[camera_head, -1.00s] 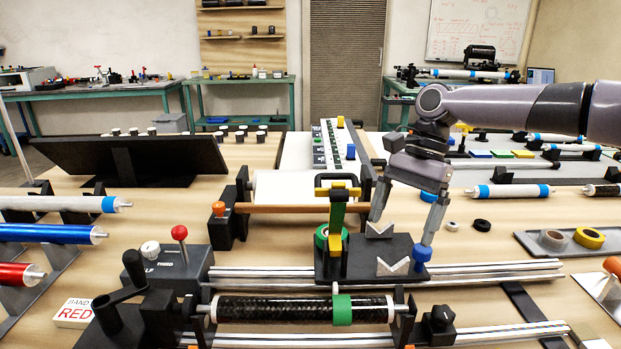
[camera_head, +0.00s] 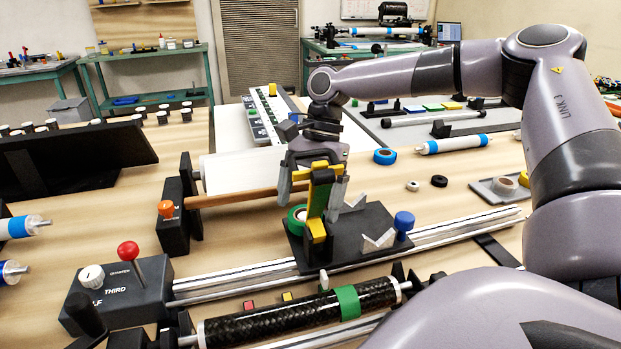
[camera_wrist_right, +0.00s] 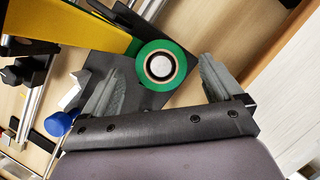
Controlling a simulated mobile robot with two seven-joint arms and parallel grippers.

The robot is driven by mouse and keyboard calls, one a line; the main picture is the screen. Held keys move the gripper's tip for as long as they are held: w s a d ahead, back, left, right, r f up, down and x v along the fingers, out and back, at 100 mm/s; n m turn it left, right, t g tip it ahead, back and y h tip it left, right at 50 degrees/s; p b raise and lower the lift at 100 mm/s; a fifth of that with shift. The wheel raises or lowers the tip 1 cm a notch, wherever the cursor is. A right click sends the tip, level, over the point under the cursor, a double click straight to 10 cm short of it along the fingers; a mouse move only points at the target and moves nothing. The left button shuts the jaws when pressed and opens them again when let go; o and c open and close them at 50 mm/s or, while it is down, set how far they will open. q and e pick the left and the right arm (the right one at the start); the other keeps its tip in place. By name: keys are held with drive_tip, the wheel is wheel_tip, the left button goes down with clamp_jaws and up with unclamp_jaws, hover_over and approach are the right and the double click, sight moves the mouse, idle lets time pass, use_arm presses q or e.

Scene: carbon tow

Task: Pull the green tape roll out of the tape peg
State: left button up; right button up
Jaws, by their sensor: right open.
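The green tape roll (camera_head: 296,220) is on the left side of the black carriage plate (camera_head: 345,245), partly behind a green and yellow bracket (camera_head: 318,200). In the right wrist view the green roll (camera_wrist_right: 182,50) is seen face-on, with the pale end of the tape peg (camera_wrist_right: 161,67) in its centre. My right gripper (camera_head: 310,205) is over the carriage, behind the bracket. In the wrist view its open fingers (camera_wrist_right: 160,68) are on either side of the roll, with gaps visible; the depth between them is unclear. My left gripper is not in view.
The yellow-green bracket rises close to my right fingers. Pale V-blocks (camera_head: 378,240) and a blue knob (camera_head: 404,222) are on the carriage. A black tube with a green band (camera_head: 347,302) lies in front; a wooden rod (camera_head: 240,196) is at left.

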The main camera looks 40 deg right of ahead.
drive_tip(key=shift+x, duration=1.1)
drive_tip(key=c, duration=1.1)
drive_tip(key=shift+r, duration=0.15)
drive_tip(key=shift+r+p, duration=1.8)
drive_tip(key=shift+p, duration=0.3)
drive_tip(key=shift+r+p, duration=1.45)
drive_tip(key=shift+p, duration=0.25)
